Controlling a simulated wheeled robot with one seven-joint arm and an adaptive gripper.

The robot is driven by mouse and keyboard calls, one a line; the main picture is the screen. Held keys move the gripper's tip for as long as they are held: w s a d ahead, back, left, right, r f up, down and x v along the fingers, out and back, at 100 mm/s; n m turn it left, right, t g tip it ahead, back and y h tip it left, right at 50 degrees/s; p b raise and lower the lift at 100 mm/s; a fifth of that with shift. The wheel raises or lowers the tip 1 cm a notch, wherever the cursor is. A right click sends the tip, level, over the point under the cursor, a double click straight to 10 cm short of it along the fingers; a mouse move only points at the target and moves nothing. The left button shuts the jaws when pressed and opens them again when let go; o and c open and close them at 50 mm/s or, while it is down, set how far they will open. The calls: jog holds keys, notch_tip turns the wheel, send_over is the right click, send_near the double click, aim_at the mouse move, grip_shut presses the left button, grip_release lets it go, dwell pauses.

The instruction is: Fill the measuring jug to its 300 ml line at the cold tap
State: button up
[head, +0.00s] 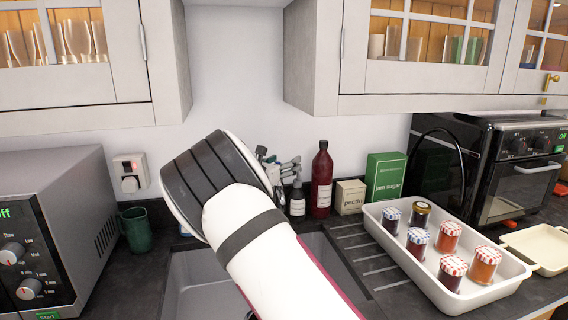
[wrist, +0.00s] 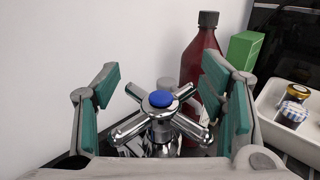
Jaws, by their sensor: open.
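The cross-shaped chrome tap handle with a blue cap (wrist: 161,99) is in the middle of the wrist view. My gripper (wrist: 160,78) is open, with one green-padded finger on each side of the handle. I cannot tell whether either pad touches it. In the head view my arm covers most of the gripper and tap area behind the sink (head: 190,292). The spout is not clearly seen. No measuring jug can be made out in either view.
A green cup (head: 136,229) stands left of the sink, by the microwave (head: 60,220). Right of the tap are a dark red bottle (head: 321,182), a pectin box (head: 350,196), a jam sugar box (head: 385,177) and a white tray (head: 455,298) of jars. Wall cabinets (head: 405,95) hang above.

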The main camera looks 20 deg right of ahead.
jog(key=shift+w+d, duration=0.15)
jog(key=c, duration=1.2)
jog(key=shift+r+n+t+y+p, duration=0.2)
jog(key=shift+n+t+y+p, duration=0.35)
jog(key=shift+p, duration=0.45)
jog(key=shift+w+a+f+n+t+y+p, duration=0.2)
jog(key=shift+n+t+y+p, duration=0.4)
jog(key=shift+y+p, duration=0.4)
jog(key=o, duration=1.2)
jog(key=shift+a, duration=0.1)
